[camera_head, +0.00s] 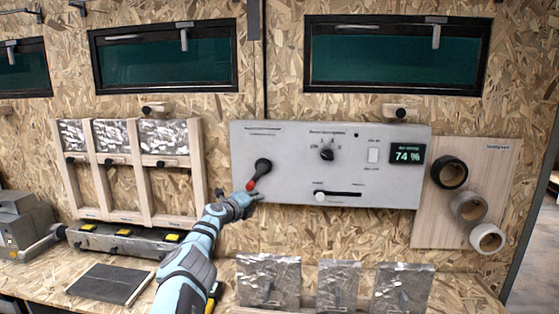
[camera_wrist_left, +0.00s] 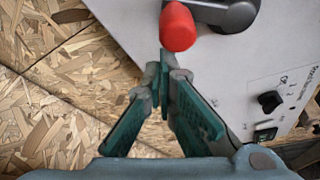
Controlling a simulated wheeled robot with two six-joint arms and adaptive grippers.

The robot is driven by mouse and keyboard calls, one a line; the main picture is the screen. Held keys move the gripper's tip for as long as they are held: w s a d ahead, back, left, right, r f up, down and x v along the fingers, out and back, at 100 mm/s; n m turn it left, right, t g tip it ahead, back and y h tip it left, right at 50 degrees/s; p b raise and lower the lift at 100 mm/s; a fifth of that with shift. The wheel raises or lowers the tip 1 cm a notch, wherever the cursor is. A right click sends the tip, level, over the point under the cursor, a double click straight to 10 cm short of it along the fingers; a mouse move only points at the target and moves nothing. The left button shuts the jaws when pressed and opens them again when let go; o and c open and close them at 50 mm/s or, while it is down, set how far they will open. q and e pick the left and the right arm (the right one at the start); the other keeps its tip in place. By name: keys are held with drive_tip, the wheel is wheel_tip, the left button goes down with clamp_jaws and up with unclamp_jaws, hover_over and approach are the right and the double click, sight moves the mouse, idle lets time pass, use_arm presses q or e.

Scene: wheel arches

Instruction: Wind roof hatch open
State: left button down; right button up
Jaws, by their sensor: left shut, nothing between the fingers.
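A grey control panel (camera_head: 290,180) is mounted on the wall in the head view. On its left side is a black crank (camera_head: 263,166) with a red knob (camera_head: 251,185) hanging toward the lower left. A display (camera_head: 407,154) on the panel reads 74 %. My left gripper (camera_head: 256,197) is at the panel's lower left edge, just below the red knob. In the left wrist view the gripper (camera_wrist_left: 165,65) is shut and empty, its tips close to the red knob (camera_wrist_left: 178,28); I cannot tell if they touch. My right gripper is not in view.
The panel also has a rotary dial (camera_head: 327,153), a white switch (camera_head: 373,155) and a slider (camera_head: 338,194). A wood board with tape rolls (camera_head: 450,173) hangs to the right. Foil-wrapped blocks (camera_head: 269,281) stand on the bench below. A wooden frame (camera_head: 133,172) is at left.

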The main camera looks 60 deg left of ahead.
use_arm(q)
drive_tip(key=shift+s+a+r+m+g+b, duration=0.25)
drive_tip(key=shift+s+a+r+m, duration=0.3)
drive_tip(key=shift+s+a+m, duration=0.25)
drive_tip(key=shift+s+a+r+m+g+b, duration=0.15)
drive_tip(key=shift+s+a+r+m+g, duration=0.1)
drive_tip(key=shift+s+a+r+m, duration=0.45)
drive_tip(key=shift+s+d+f, duration=0.1)
drive_tip(key=shift+s, duration=0.15)
